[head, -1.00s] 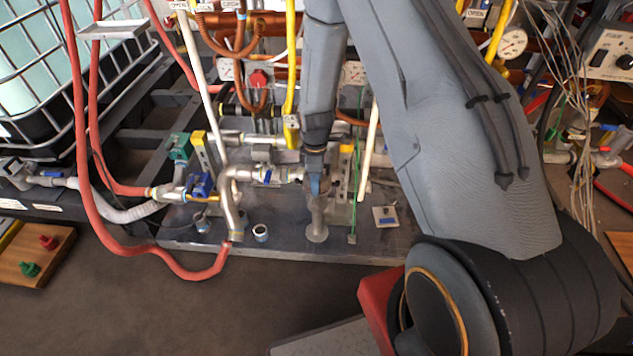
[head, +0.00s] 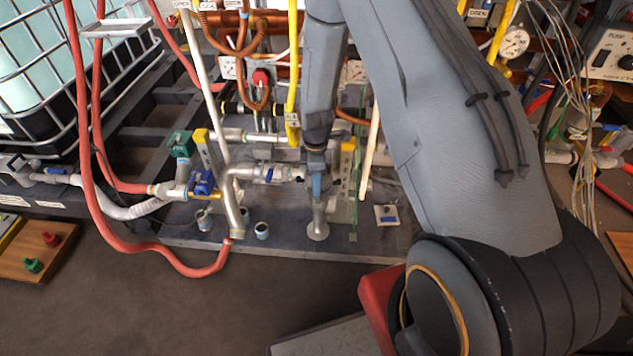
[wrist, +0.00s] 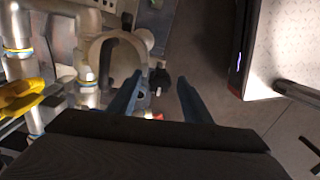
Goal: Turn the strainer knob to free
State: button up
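In the wrist view a small dark knob-like part (wrist: 159,79) shows beyond and between my fingertips; I cannot tell whether it is the strainer knob. My gripper (wrist: 158,92) is open, its two blue-grey fingers apart with nothing clearly held between them. A pale round metal fitting (wrist: 97,55) is just left of the left finger. In the head view my gripper (head: 316,182) points down at the silver pipework, by an upright metal post (head: 318,225) with a round foot. My arm hides part of the pipework there, and no knob shows clearly at the fingertips.
A silver pipe (head: 255,174) with a blue handle runs left of my gripper. A red hose (head: 190,271) loops at the front left. A thin green rod (head: 353,215) and a white pipe (head: 369,150) stand close on the right.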

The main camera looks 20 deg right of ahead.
jog(key=shift+d, duration=0.1)
jog(key=shift+r, duration=0.55)
notch_tip(320, 180, up, 7)
jog(key=shift+f, duration=0.15)
jog(key=shift+s, duration=0.1)
jog(key=s+r+m+p, duration=0.5)
jog(key=s+r+m, duration=0.2)
jog(key=s+r, duration=0.6)
jog(key=s+r+m+p, duration=0.5)
jog(key=s+r+m, duration=0.3)
jog(key=r, duration=1)
jog(key=s+a, duration=0.1)
jog(key=s, duration=0.3)
jog(key=shift+s+r, duration=0.15)
jog(key=shift+s, duration=0.2)
